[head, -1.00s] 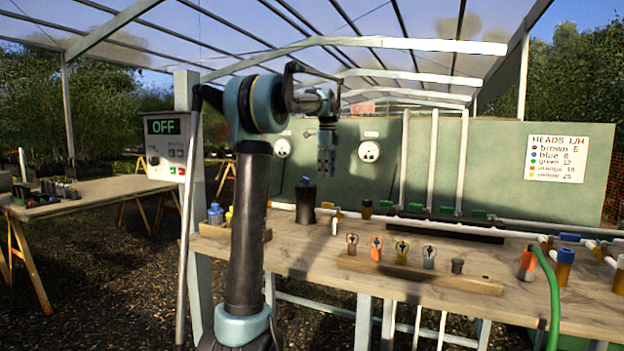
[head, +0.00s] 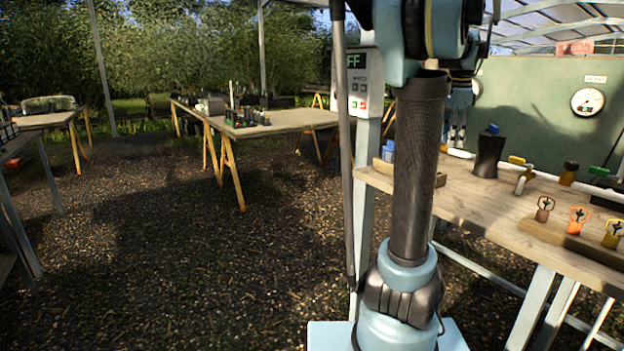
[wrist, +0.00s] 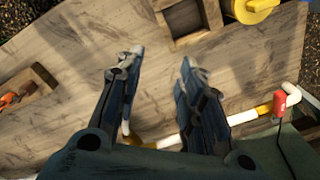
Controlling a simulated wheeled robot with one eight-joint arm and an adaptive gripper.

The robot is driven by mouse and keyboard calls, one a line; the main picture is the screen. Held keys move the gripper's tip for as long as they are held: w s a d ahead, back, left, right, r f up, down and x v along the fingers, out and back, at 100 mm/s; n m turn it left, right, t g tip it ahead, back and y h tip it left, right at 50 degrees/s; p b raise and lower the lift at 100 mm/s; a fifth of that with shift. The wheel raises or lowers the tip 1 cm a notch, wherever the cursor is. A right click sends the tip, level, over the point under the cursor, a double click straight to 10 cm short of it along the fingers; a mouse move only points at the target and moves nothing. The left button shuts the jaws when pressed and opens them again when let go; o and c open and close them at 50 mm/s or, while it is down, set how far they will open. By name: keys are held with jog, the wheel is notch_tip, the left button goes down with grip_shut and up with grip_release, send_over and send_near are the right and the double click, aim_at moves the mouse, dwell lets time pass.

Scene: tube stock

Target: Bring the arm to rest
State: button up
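My gripper (wrist: 155,85) shows in the wrist view with its two fingers apart and nothing between them. It hangs above the wooden bench (wrist: 75,50), pointing down. In the head view my gripper (head: 458,130) is partly hidden behind my own arm, over the left end of the bench (head: 470,205). My arm stands upright and is folded over at the top.
Sprinkler heads (head: 578,221) stand in a wooden rack on the bench. A dark bottle-like thing (head: 487,155) stands behind them. A control box (head: 358,85) is on a post beside my arm. Another table (head: 290,122) stands at the back. The gravel floor at left is clear.

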jog(key=s+a+f+n, duration=0.9)
jog(key=s+a+f, duration=0.2)
jog(key=f, duration=0.3)
jog(key=s+a+f+n+t, duration=0.1)
jog(key=s+a+f+n, duration=0.9)
jog(key=a+f, duration=0.4)
jog(key=shift+s+t, duration=0.3)
jog(key=shift+s, duration=0.25)
